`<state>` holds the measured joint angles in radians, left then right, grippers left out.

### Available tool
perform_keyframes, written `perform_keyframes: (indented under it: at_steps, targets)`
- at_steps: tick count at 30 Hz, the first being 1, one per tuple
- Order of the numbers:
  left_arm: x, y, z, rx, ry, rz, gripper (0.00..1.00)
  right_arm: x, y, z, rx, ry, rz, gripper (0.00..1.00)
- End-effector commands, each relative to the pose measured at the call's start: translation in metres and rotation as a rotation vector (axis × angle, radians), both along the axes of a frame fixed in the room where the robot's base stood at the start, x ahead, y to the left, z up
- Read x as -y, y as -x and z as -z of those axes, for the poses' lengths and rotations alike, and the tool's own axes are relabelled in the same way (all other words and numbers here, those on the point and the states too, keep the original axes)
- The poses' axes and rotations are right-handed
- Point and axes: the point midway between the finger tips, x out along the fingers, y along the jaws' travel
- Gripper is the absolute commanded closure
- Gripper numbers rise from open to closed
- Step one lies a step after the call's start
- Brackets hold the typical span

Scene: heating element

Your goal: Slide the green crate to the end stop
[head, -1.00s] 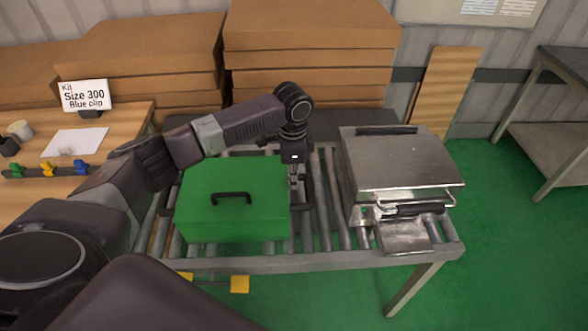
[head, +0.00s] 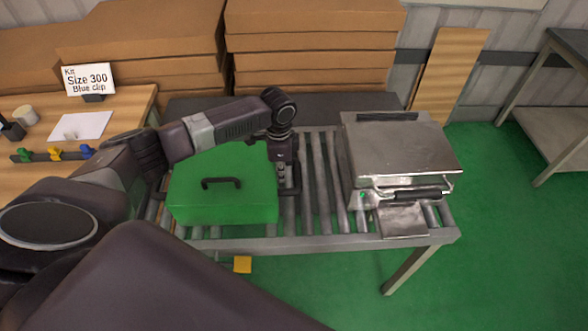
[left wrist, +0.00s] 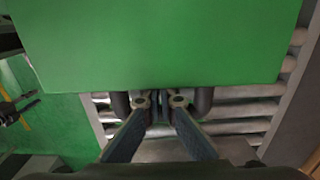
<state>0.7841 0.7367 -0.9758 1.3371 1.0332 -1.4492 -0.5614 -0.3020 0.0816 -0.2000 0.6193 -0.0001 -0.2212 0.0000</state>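The green crate (head: 222,200) stands on the roller conveyor (head: 312,244), toward its left part, with a black handle on top. My left gripper (head: 287,186) points down against the crate's right side, at a dark side handle. In the left wrist view the left gripper (left wrist: 159,100) has its fingers close together, between the two dark posts of that handle, next to the green crate (left wrist: 160,45). The fingers look shut, and I see no thing clearly pinched between them. The end stop cannot be made out; my left arm covers the conveyor's left end.
A metal heating machine (head: 400,155) stands on the conveyor's right part, with bare rollers (head: 325,180) between it and the crate. A wooden table (head: 35,110) with a sign and coloured clips is at left. Stacked cardboard boxes (head: 310,50) are behind.

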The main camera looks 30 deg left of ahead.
Motion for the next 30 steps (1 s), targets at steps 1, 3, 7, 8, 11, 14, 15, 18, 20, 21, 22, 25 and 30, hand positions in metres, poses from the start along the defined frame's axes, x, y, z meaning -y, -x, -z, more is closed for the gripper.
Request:
perform_keyframes:
  at_steps: [1, 3, 7, 8, 11, 14, 15, 18, 20, 21, 22, 25, 30]
  targets:
    - [-0.016, 0.01, -0.007, -0.008, -0.007, -0.005, 1.0, 0.0, 0.0, -0.016, 0.0, 0.0, 0.0, 0.65]
    - [-0.033, 0.021, -0.007, -0.008, -0.008, -0.006, 1.0, 0.0, 0.0, -0.026, 0.0, 0.0, 0.0, 0.65]
    - [-0.065, 0.041, -0.006, -0.008, -0.009, -0.006, 1.0, -0.001, 0.0, -0.041, 0.0, -0.001, 0.0, 0.65]
    - [-0.072, 0.045, -0.005, -0.008, -0.009, -0.005, 1.0, -0.001, 0.0, -0.043, 0.0, -0.001, 0.0, 0.65]
    - [-0.088, 0.055, -0.003, -0.006, -0.007, -0.003, 1.0, -0.001, 0.0, -0.048, 0.001, -0.001, 0.0, 0.65]
    - [-0.098, 0.06, -0.002, -0.003, -0.005, -0.001, 1.0, -0.002, -0.001, -0.05, 0.002, -0.002, 0.001, 0.65]
    - [-0.1, 0.061, -0.002, -0.002, -0.006, -0.001, 1.0, -0.002, -0.001, -0.05, 0.002, -0.002, 0.001, 0.65]
    - [-0.102, 0.062, -0.001, -0.002, -0.005, 0.0, 1.0, -0.002, -0.001, -0.05, 0.002, -0.002, 0.001, 0.65]
    - [-0.102, 0.061, -0.001, -0.001, -0.005, 0.0, 1.0, -0.002, -0.001, -0.049, 0.002, -0.003, 0.001, 0.65]
    - [-0.101, 0.061, -0.001, -0.001, -0.005, 0.0, 1.0, -0.002, -0.001, -0.049, 0.002, -0.003, 0.001, 0.65]
    - [-0.101, 0.061, -0.001, -0.001, -0.005, 0.0, 1.0, -0.002, -0.001, -0.049, 0.002, -0.003, 0.001, 0.65]
    - [-0.101, 0.061, -0.001, -0.001, -0.005, 0.0, 1.0, -0.002, -0.002, -0.049, 0.003, -0.003, 0.001, 0.65]
    - [-0.101, 0.061, -0.003, -0.001, -0.004, 0.0, 1.0, -0.002, -0.002, -0.052, 0.003, -0.003, 0.001, 0.65]
